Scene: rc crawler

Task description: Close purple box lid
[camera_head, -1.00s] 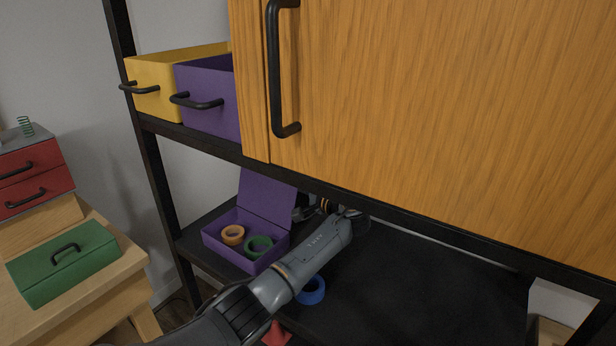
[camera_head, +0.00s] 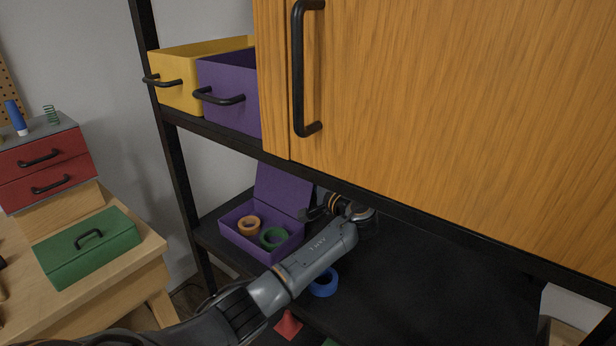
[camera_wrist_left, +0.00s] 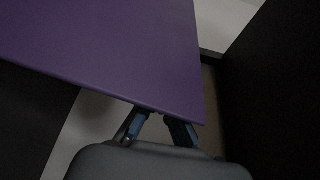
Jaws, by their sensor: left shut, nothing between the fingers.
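The open purple box (camera_head: 253,241) sits on the lower black shelf, with an orange ring (camera_head: 249,225) and a green ring (camera_head: 273,238) inside. Its lid (camera_head: 284,187) stands raised at the back edge, leaning slightly backward. My left gripper (camera_head: 306,214) is shut and empty, close to the lid's right side. In the left wrist view the lid (camera_wrist_left: 110,45) fills the upper left and covers the fingertips of my left gripper (camera_wrist_left: 160,118). I cannot tell whether the fingers touch the lid. My right gripper is out of view.
A blue ring (camera_head: 324,284) lies on the lower shelf beneath my left arm. The upper shelf (camera_head: 225,143) holds a yellow bin (camera_head: 180,90), a purple bin (camera_head: 240,113) and a wooden cabinet (camera_head: 430,90). A green box (camera_head: 90,250) stands on the left table.

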